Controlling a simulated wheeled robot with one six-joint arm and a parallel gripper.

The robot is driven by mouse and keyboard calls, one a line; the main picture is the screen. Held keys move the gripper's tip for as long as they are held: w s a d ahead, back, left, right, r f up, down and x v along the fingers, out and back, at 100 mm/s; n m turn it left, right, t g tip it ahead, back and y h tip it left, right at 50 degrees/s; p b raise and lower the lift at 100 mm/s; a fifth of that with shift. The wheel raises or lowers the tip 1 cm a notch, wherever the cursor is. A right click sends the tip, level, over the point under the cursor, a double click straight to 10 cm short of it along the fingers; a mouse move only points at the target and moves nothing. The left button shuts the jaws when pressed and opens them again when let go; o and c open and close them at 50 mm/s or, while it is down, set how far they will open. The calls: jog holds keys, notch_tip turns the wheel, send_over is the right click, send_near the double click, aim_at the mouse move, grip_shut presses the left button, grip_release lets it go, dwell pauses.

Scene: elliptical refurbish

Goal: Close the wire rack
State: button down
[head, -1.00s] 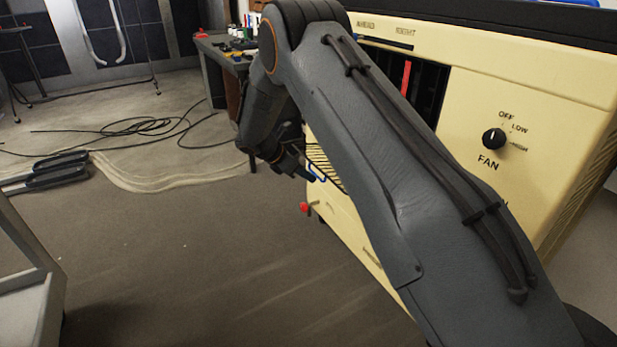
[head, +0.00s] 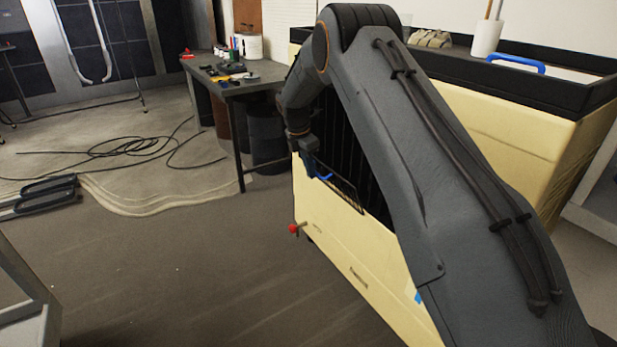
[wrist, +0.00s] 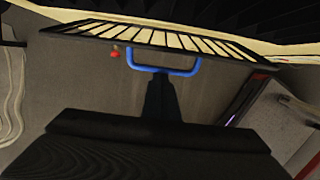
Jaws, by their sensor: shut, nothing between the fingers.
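The wire rack (head: 347,194) sticks out from the dark, barred opening of a cream cabinet (head: 345,245) in the head view. In the wrist view the rack (wrist: 200,43) spans the top as a dark frame with pale gaps between its bars. Its blue handle (wrist: 165,71) is on the edge nearest me and also shows in the head view (head: 322,177). My gripper (wrist: 160,82) is shut and empty, with its fingertips at the handle's middle. I cannot tell whether they touch it. My arm hides part of the cabinet front in the head view.
A red knob (head: 293,229) juts from the cabinet front below the rack. A workbench (head: 262,75) with tools stands behind, to the left. Black cable (head: 120,148) lies on the floor. The floor left of the cabinet is mostly clear.

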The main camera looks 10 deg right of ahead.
aim_at(322, 164)
jog(key=shift+w+d+r, duration=0.3)
jog(key=shift+d+r, duration=0.15)
jog(key=shift+d, duration=0.25)
jog(key=shift+w+d+r, duration=0.3)
jog(key=shift+d+r, duration=0.15)
jog(key=shift+d, duration=0.25)
jog(key=shift+w+d+r, duration=0.3)
jog(key=shift+d+r, duration=0.15)
jog(key=shift+d, duration=0.25)
